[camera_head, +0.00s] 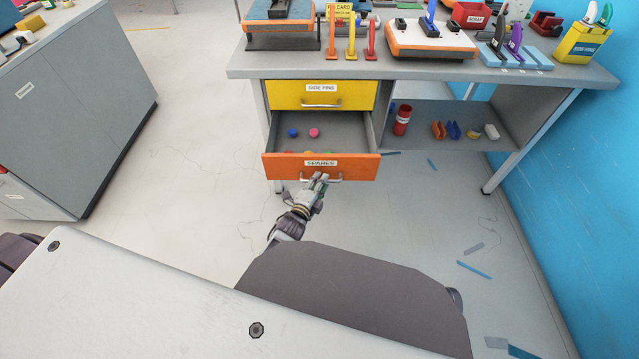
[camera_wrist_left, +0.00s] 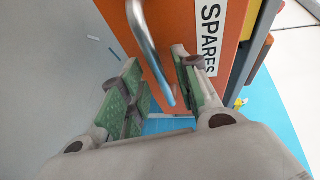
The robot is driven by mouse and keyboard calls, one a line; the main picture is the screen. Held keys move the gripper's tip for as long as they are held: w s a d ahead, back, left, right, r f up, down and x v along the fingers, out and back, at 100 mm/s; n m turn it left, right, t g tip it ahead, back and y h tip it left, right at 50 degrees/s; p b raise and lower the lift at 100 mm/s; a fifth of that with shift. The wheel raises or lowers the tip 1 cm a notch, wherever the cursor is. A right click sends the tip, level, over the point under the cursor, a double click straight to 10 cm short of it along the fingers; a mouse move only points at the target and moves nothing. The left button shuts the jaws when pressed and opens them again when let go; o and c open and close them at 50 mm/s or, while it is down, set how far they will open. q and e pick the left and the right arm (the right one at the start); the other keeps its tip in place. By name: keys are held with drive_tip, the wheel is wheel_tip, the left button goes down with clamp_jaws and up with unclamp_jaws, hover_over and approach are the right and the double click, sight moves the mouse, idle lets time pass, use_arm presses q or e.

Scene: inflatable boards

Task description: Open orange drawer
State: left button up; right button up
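The orange drawer (camera_head: 283,167), labelled SPARES, stands pulled out of the desk below the yellow drawer, with its inside showing. Its metal handle (camera_head: 336,180) is on the front face. My left gripper (camera_head: 318,179) is at this handle, in front of the drawer. In the left wrist view, the handle (camera_wrist_left: 150,40) passes between the two green-padded fingers of my left gripper (camera_wrist_left: 157,68), which are apart, with a visible gap on the left side. The orange front (camera_wrist_left: 226,50) is close to the right finger. My right gripper is not in view.
The yellow drawer (camera_head: 350,94) above is shut. Small coloured balls (camera_head: 314,132) lie in the orange drawer. A shelf (camera_head: 465,140) with small items is to its right, and a blue wall (camera_head: 590,190) stands further right. A grey cabinet (camera_head: 80,110) is at left; floor between is clear.

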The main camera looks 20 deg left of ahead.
use_arm(q)
drive_tip(key=v, duration=1.2)
idle(0.9)
drive_tip(key=shift+f, duration=0.1)
idle(0.5)
